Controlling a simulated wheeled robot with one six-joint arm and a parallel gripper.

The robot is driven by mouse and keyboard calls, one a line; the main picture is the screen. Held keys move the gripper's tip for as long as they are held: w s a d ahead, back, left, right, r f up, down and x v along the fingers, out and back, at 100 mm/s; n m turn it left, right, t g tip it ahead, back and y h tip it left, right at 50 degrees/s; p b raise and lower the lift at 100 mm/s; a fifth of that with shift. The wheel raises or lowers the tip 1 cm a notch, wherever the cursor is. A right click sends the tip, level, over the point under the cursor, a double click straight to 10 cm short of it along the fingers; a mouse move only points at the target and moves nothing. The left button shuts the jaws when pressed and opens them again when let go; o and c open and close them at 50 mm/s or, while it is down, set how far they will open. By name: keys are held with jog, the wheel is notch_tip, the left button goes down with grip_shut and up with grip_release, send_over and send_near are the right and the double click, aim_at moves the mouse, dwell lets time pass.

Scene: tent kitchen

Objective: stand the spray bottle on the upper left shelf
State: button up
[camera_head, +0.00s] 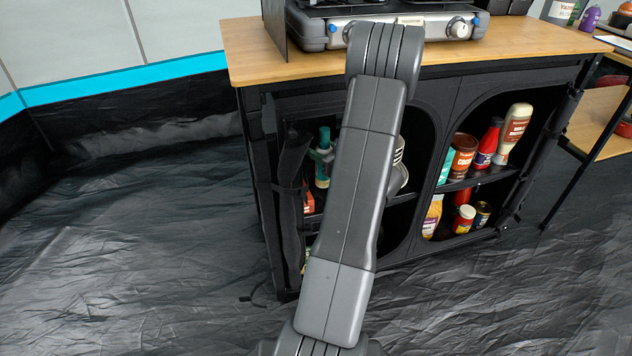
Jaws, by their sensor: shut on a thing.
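The spray bottle (323,166), dark green with a teal upper part, is upright at the upper left shelf of the black cabinet (428,120). My gripper (321,154) is mostly hidden behind my own arm. A grey finger shows against the bottle's upper part, and the gripper is shut on it. The bottle's base is close to the shelf level; I cannot tell whether it touches. My arm hides the middle of the left compartment and most of its shelf.
A silver metal item (398,165) stands right of my arm in the left compartment. A red item (308,198) is below the bottle. The right compartment holds several bottles and jars. A stove (385,27) stands on the wooden top (255,55). The floor at left is clear.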

aim_at(319, 170)
notch_tip(319, 170, down, 8)
jog(key=b, duration=0.2)
jog(key=shift+r+b, duration=0.25)
jog(key=shift+b, duration=0.1)
jog(key=shift+f, duration=0.1)
jog(key=o, duration=1.1)
jog(key=shift+s+d, duration=0.15)
jog(key=shift+d, duration=0.05)
jog(key=p+v, duration=0.3)
jog(key=v, duration=0.8)
jog(key=shift+s+d, duration=0.15)
jog(key=shift+d, duration=0.05)
